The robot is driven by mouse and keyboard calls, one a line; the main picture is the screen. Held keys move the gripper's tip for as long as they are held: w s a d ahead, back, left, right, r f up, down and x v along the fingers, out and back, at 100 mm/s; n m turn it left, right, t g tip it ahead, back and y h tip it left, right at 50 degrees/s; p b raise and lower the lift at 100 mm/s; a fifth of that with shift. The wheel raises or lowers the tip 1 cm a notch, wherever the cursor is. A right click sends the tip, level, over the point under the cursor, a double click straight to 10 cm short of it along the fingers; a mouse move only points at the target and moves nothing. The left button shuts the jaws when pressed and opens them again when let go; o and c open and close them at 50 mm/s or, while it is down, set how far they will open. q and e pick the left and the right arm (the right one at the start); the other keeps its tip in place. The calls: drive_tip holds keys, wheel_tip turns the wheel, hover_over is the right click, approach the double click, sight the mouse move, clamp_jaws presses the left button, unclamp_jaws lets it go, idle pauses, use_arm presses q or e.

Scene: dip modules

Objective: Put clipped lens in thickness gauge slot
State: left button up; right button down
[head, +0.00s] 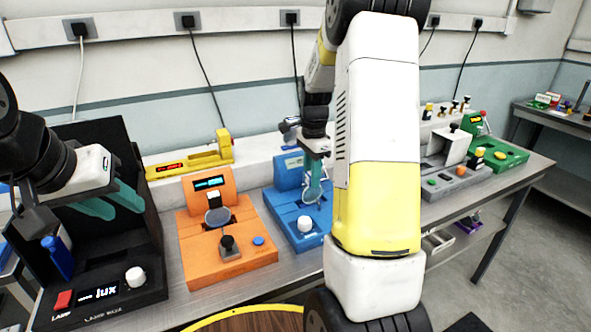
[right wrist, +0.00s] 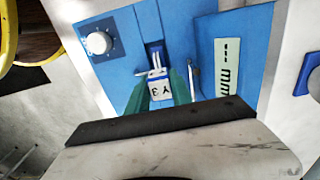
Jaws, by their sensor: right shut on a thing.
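The blue thickness gauge (head: 283,211) stands on the bench in the middle of the head view, with a white knob. In the right wrist view the gauge (right wrist: 122,32) shows its display reading "--- mm" and a narrow dark slot area (right wrist: 153,49). My right gripper (right wrist: 166,88) is shut on the lens clip (right wrist: 159,89), which has a white "Y 3" label, just over the slot area. In the head view the right gripper (head: 315,170) is above the gauge, with a clear round lens (head: 312,192) below it. Contact with the slot is unclear. My left gripper (head: 112,204) is open and empty before the black lamp box.
An orange device (head: 200,262) with a round lens stands left of the gauge. The black lux box (head: 124,300) is further left. A yellow device (head: 190,165) lies behind. Grey (head: 446,182) and green (head: 508,160) devices stand to the right. My right arm hides part of the bench.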

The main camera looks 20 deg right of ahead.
drive_tip(key=c, duration=1.1)
unclamp_jaws()
drive_tip(key=shift+f, duration=0.1)
drive_tip(key=shift+c, duration=0.2)
wheel_tip(320, 180, up, 12)
drive_tip(key=s+a+r+n+t, duration=0.2)
drive_tip(key=s+a+r+n, duration=0.2)
drive_tip(key=s, duration=0.1)
drive_tip(key=s+a+n+t+y, duration=0.1)
drive_tip(key=s+a+n, duration=0.3)
drive_tip(key=s, duration=0.5)
drive_tip(key=s+a+n+t+y, duration=0.1)
drive_tip(key=s+a+n+t, duration=0.2)
drive_tip(key=s+n, duration=0.6)
drive_tip(key=shift+a, duration=0.9)
drive_tip(key=shift+r, duration=0.1)
